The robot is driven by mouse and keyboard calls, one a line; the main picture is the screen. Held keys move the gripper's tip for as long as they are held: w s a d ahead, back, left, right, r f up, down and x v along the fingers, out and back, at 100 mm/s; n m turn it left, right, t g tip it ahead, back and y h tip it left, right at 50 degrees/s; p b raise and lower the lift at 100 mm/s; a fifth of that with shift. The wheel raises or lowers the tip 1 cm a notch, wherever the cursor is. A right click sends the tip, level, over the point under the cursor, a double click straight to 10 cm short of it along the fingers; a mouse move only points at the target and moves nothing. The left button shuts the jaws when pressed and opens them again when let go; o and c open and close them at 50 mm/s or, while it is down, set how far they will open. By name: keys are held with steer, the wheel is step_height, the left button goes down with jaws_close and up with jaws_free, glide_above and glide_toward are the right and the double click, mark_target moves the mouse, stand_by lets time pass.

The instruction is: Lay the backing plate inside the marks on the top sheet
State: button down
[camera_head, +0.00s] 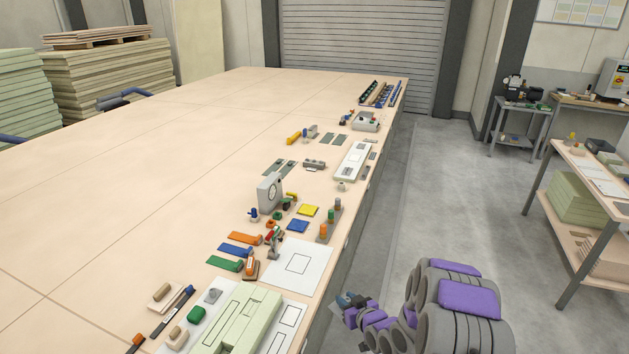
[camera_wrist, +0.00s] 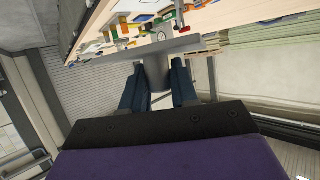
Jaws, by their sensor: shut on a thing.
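My gripper (camera_head: 350,301) is low at the right of the workbench, beyond its edge. In the wrist view its two dark blue fingers (camera_wrist: 157,72) are shut on a flat grey plate (camera_wrist: 190,45), which spreads out past both fingertips. I take it to be the backing plate; it is apart from the sheets. A white sheet (camera_head: 318,251) with a rectangle outlined in its middle lies flat near the bench's right edge. A second white sheet with outlined rectangles (camera_head: 290,317) lies nearer, beside a pale green slotted block (camera_head: 236,322). I cannot tell which sheet is the top sheet.
The workbench (camera_head: 150,190) is clear on its left. Orange, blue and green pieces (camera_head: 236,250) and a grey dial device (camera_head: 269,193) stand left of and beyond the white sheet. A trolley (camera_head: 575,180) stands at right. Grey floor (camera_head: 400,220) is free between.

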steer(key=d+r+m+h+b, duration=0.1)
steer(key=d+r+m+h, duration=0.1)
steer(key=r, duration=0.6)
steer(key=s+d+r+m+t+h+b, duration=0.1)
steer(key=d+r+m+h, duration=0.1)
steer(key=r, duration=0.6)
steer(key=shift+s+m+h, duration=0.25)
steer(key=shift+m+h, duration=0.25)
steer(key=shift+h, duration=0.4)
steer(key=shift+d, duration=0.1)
steer(key=shift+w+r, duration=0.1)
